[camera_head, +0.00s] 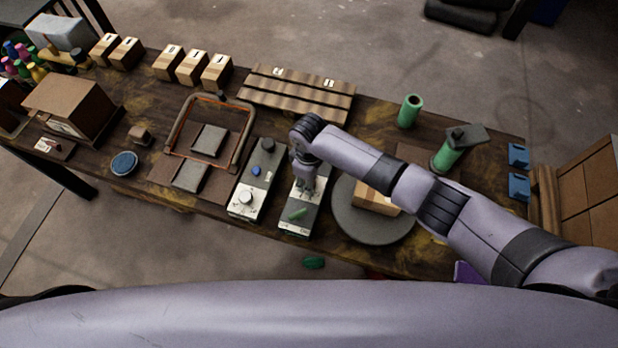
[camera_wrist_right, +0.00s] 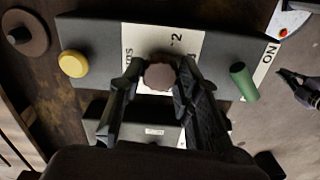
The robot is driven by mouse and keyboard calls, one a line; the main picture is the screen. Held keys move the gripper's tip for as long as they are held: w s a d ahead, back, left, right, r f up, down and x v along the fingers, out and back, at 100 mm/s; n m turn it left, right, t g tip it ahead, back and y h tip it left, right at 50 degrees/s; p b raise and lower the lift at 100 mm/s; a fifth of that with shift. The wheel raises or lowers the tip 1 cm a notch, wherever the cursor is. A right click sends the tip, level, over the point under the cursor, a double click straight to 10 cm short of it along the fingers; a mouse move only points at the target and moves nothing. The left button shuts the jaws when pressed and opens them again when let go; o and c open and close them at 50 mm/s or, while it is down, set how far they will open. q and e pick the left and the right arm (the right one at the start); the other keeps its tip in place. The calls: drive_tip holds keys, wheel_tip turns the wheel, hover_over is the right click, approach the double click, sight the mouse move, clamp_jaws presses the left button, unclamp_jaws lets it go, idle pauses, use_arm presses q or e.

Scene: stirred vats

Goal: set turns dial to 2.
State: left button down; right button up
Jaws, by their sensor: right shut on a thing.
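The turns dial (camera_wrist_right: 159,76) is a round brownish knob on a pale label plate of a dark control box (camera_wrist_right: 215,50). A "2" and part of the word "turns" show beside it in the right wrist view. My right gripper (camera_wrist_right: 158,84) is shut on the dial, one finger on each side. In the head view my right gripper (camera_head: 306,178) reaches down over the right-hand control box (camera_head: 287,227) and hides the dial. The mark that the dial points to cannot be made out.
The same box has a green lever (camera_wrist_right: 244,82) near an "ON" mark and a yellow button (camera_wrist_right: 73,63). Another control box (camera_head: 241,206) with a white dial stands close on the left. A round grey plate (camera_head: 345,226) bearing a wooden block is on the right.

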drive_tip(key=n, duration=0.4)
drive_tip(key=shift+w+n, duration=0.1)
drive_tip(key=shift+n, duration=2.1)
drive_tip(key=o, duration=1.1)
drive_tip(key=shift+o, duration=0.2)
wheel_tip(320, 180, up, 12)
